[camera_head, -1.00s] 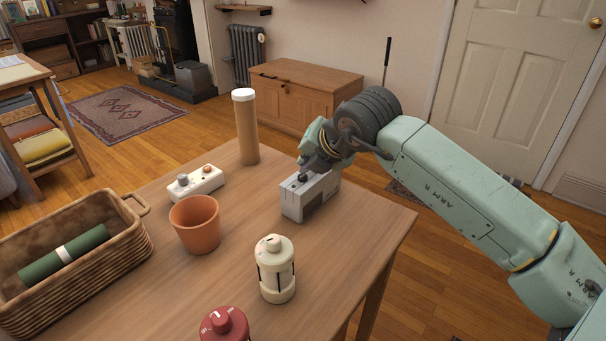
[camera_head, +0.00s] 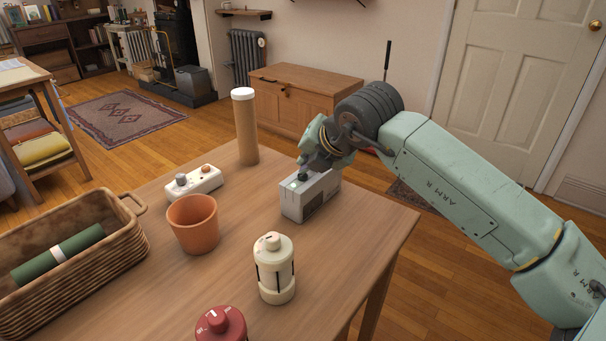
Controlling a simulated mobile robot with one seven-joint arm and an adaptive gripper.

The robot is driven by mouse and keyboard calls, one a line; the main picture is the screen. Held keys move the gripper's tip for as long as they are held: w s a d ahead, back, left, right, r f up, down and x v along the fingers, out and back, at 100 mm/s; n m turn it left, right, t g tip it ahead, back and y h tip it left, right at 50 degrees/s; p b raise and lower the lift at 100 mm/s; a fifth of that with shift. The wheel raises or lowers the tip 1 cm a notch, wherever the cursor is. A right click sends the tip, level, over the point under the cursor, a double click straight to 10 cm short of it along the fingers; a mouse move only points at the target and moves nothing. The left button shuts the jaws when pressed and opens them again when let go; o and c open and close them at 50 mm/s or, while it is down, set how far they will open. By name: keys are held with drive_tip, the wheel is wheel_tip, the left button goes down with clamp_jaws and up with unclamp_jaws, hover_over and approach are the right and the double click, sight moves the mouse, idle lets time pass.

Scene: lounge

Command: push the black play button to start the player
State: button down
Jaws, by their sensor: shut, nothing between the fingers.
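The player looks to be the small light-grey box (camera_head: 292,207) near the right side of the wooden table. A dark button (camera_head: 303,177) shows on its top, partly covered by my gripper. My gripper (camera_head: 306,171) is shut and empty, and it comes down from the right over the top of the box. The fingertips are at or just above the button; I cannot tell whether they touch it. A small pale green-white spot (camera_head: 293,184) shows on the box's top beside the button.
A wicker basket (camera_head: 120,240) holds a green roll.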

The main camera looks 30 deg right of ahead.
sight(307, 174)
drive_tip(key=shift+r, duration=0.15)
drive_tip(key=shift+r+p, duration=1.3)
drive_tip(key=shift+r, duration=1.7)
